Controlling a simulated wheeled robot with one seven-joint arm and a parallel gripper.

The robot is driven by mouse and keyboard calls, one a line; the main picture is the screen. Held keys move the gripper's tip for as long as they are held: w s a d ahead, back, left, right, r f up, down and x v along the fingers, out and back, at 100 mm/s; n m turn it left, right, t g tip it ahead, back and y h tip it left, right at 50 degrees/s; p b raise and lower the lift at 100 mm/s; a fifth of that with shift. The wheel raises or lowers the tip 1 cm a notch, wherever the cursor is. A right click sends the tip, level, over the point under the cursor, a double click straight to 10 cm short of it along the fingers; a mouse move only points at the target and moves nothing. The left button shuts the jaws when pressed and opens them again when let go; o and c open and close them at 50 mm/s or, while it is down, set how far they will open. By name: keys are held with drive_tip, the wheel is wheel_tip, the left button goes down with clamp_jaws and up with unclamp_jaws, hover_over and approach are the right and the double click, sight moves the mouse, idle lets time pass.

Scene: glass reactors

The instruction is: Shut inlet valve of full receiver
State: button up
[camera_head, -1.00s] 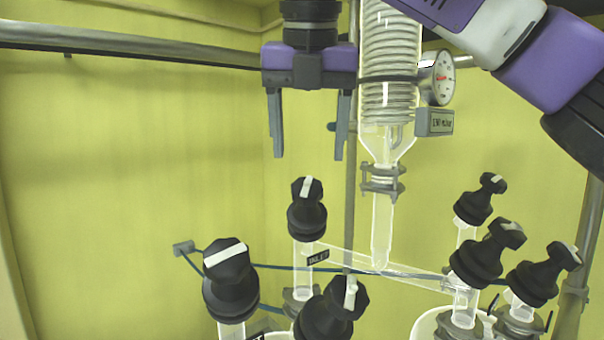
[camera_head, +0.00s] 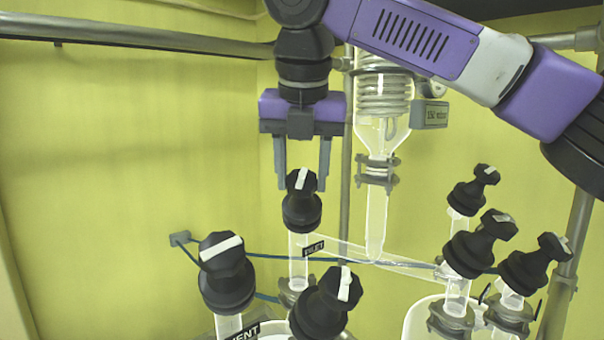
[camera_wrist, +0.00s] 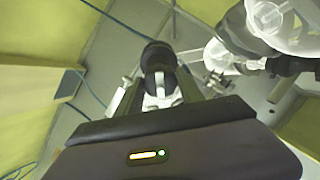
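The inlet valve is a black knob (camera_head: 301,208) with a white stripe on a clear stem, beside a black INLET label (camera_head: 314,248). Its stripe runs nearly upright in the head view. My gripper (camera_head: 303,187) points down from above, its two fingers apart, one on each side of the knob's top in the picture. In the wrist view the black knob (camera_wrist: 158,56) shows between the open fingers. I cannot tell whether the fingers touch it. The receiver bodies lie mostly below the head view, so their fill level is hidden.
A black valve (camera_head: 226,272) with a VENT label stands front left, another black valve (camera_head: 326,303) at front centre. Several more black valves (camera_head: 480,245) stand at right. A glass condenser (camera_head: 383,110) hangs behind my gripper. Open space lies at left before the yellow wall (camera_head: 130,150).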

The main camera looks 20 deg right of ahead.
drive_tip(key=c, duration=0.7)
